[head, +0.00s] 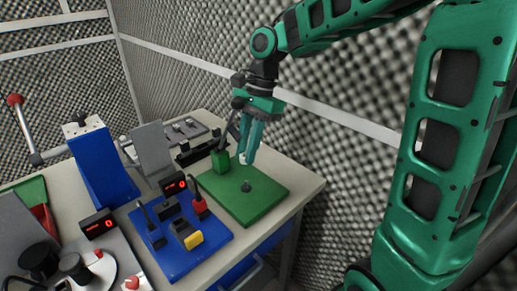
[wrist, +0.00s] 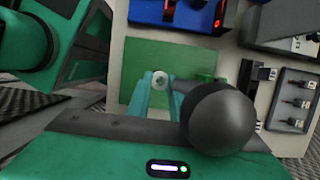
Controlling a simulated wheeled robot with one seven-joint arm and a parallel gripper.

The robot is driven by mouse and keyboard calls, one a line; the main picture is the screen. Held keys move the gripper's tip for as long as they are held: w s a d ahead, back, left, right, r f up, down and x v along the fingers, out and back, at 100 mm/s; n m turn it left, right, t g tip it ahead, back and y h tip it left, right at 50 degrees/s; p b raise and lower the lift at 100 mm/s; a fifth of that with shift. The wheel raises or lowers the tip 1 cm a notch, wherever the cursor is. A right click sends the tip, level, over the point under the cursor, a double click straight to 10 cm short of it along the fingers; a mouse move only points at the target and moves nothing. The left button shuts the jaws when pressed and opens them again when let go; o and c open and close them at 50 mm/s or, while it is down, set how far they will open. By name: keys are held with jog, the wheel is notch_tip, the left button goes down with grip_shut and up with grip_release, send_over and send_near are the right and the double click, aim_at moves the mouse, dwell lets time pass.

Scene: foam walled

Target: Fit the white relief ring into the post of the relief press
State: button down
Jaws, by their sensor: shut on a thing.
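The white relief ring (wrist: 161,76) is between the fingertips of my gripper (wrist: 160,84) in the wrist view. In the head view my gripper (head: 246,158) points down above the green base plate (head: 268,194), shut on the ring, of which only a small white bit shows. The dark post (head: 246,186) stands on the plate, below and apart from the fingertips. A grey spot shows in the ring's middle in the wrist view; I cannot tell whether it is the post. The relief press's green block (head: 220,160) and lever stand just left of my fingers.
The press lever's dark round knob (wrist: 218,118) is close beside my fingers in the wrist view. A blue plate (head: 205,246) with small levers and a red display lies in front left. A grey tray (head: 183,131) is behind. The plate's right part is clear.

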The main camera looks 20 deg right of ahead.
dwell(0.3)
send_over(248, 187)
jog(key=shift+w+d+f, duration=0.1)
jog(key=shift+w+f, duration=0.1)
jog(key=shift+f, duration=1.3)
jog(key=shift+w+f, duration=0.15)
jog(key=shift+f, duration=1.3)
jog(key=shift+f, duration=2)
jog(key=c, duration=1.5)
grip_release()
jog(key=shift+r, duration=0.1)
jog(key=v, duration=1)
jog(key=shift+d+r, duration=0.1)
jog(key=shift+r, duration=0.2)
